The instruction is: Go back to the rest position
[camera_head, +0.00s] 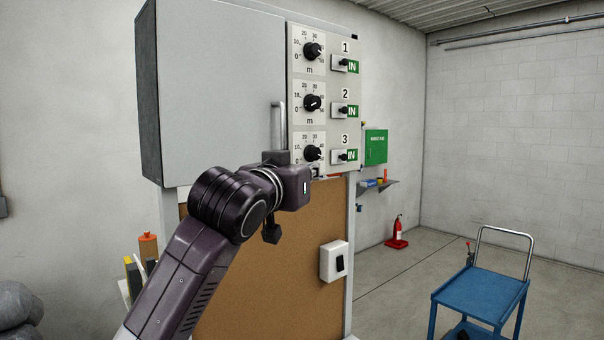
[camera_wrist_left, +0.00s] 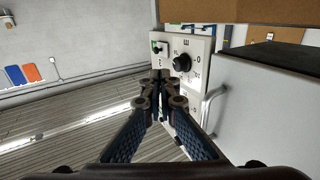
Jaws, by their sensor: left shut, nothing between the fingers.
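My left arm comes in from the lower left in the head view. Its gripper (camera_head: 312,173) is in front of the lower edge of the control panel (camera_head: 298,75), just under the third row's black knob (camera_head: 312,153). In the left wrist view its fingers (camera_wrist_left: 160,88) are together and empty, pointing toward the panel (camera_wrist_left: 200,46) with a knob (camera_wrist_left: 182,62) and a switch (camera_wrist_left: 160,48). The fingertips are mostly hidden behind the gripper body in the head view, so I cannot tell whether they touch the panel. My right gripper is not in view.
The grey cabinet (camera_head: 215,80) with its vertical handle (camera_head: 279,125) stands close to the gripper. Below is a brown board (camera_head: 270,270) with a white switch box (camera_head: 334,262). A blue cart (camera_head: 480,295) and fire extinguisher (camera_head: 397,232) stand right; open floor lies between.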

